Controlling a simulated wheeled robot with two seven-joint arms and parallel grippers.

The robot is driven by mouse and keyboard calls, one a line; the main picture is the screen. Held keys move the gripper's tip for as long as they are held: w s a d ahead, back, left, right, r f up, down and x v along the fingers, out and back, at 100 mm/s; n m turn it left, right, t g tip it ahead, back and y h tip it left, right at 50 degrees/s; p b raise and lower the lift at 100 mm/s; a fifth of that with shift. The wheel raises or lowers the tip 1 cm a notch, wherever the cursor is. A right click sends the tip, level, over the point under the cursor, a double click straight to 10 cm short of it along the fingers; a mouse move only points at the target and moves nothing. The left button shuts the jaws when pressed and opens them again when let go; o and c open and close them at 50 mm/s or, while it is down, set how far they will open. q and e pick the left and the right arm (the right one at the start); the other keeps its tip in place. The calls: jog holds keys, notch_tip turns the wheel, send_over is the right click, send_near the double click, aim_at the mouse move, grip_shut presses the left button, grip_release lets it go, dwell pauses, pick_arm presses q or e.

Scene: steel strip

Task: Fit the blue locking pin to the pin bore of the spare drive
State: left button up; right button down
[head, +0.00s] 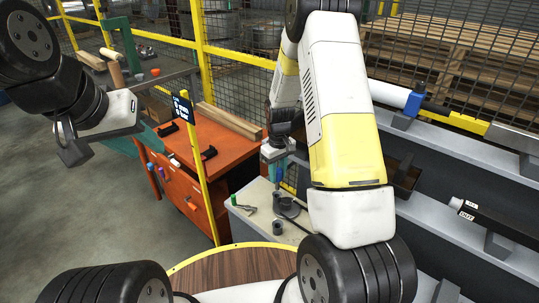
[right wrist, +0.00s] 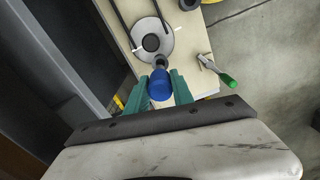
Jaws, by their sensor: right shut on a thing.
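My right gripper (head: 278,158) is low over a pale bench top in the head view. In the right wrist view its green fingers (right wrist: 160,92) are shut on the blue locking pin (right wrist: 160,84). A short grey end shows just beyond the pin's blue part. Past it lies a round grey disc (right wrist: 138,37) with a dark centre; I cannot tell whether this is the spare drive or whether the pin touches it. In the head view the pin (head: 279,173) is small and partly hidden. My left gripper (head: 72,153) hangs at the left, away from the bench; its jaw opening is unclear.
The pale bench (head: 250,226) holds a green-handled tool (right wrist: 230,80) and a grey cylinder (head: 277,228). An orange cabinet (head: 195,150) and a yellow post (head: 207,190) stand to the left. Grey rails with cylindrical units (head: 468,127) run along the right.

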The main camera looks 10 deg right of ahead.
aim_at(277, 190)
jog(key=shift+f, duration=0.95)
jog(key=shift+f, duration=2.5)
dwell(0.4)
jog(key=c, duration=1)
grip_release()
jog(key=shift+r, duration=3.9)
